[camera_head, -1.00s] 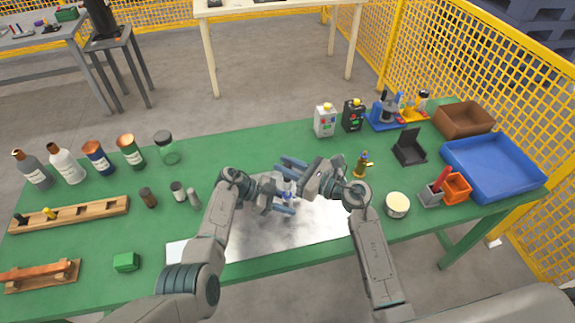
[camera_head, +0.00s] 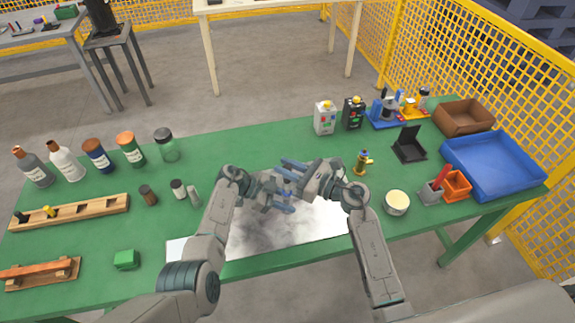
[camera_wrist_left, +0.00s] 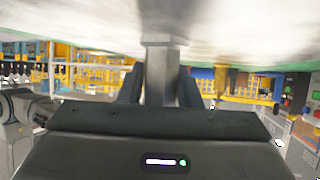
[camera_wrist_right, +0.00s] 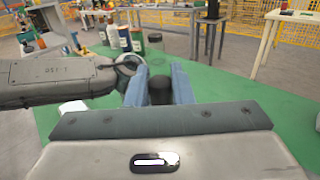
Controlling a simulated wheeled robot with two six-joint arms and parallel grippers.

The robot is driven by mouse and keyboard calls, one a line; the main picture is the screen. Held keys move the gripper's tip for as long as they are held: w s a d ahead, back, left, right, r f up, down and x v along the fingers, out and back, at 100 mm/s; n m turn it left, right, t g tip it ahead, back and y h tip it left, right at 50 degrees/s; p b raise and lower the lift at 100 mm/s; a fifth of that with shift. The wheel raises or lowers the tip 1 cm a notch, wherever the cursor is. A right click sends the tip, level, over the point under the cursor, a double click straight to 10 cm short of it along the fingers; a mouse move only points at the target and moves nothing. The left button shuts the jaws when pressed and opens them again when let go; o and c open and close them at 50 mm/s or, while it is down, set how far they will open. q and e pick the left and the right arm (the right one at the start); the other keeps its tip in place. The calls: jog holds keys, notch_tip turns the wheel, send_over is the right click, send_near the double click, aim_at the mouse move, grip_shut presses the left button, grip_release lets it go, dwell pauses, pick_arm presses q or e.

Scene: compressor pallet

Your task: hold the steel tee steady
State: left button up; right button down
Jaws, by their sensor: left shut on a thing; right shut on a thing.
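My left gripper (camera_head: 281,203) is low over the bright metal sheet on the green table. In the left wrist view the steel tee (camera_wrist_left: 160,72) is a grey metal piece between the fingers of my left gripper (camera_wrist_left: 160,92), which is shut on it. My right gripper (camera_head: 290,168) is just above and beyond the left one. In the right wrist view its blue-grey fingers (camera_wrist_right: 158,85) are shut on a dark round part (camera_wrist_right: 160,92). In the head view the fingers mostly hide both held things. I cannot tell whether the dark part touches the tee.
A brass-coloured part (camera_head: 362,162) and a round tub (camera_head: 397,203) stand to the right. A blue tray (camera_head: 490,165) is at the far right. Several bottles (camera_head: 98,155) and a wooden rack (camera_head: 72,212) are left.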

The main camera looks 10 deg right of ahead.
jog(key=shift+f, duration=1.2)
jog(key=c, duration=1.2)
grip_release()
jog(key=v, duration=1.2)
pick_arm(q)
jog(key=o, duration=0.8)
jog(key=shift+o, duration=0.2)
jog(key=shift+a, duration=0.1)
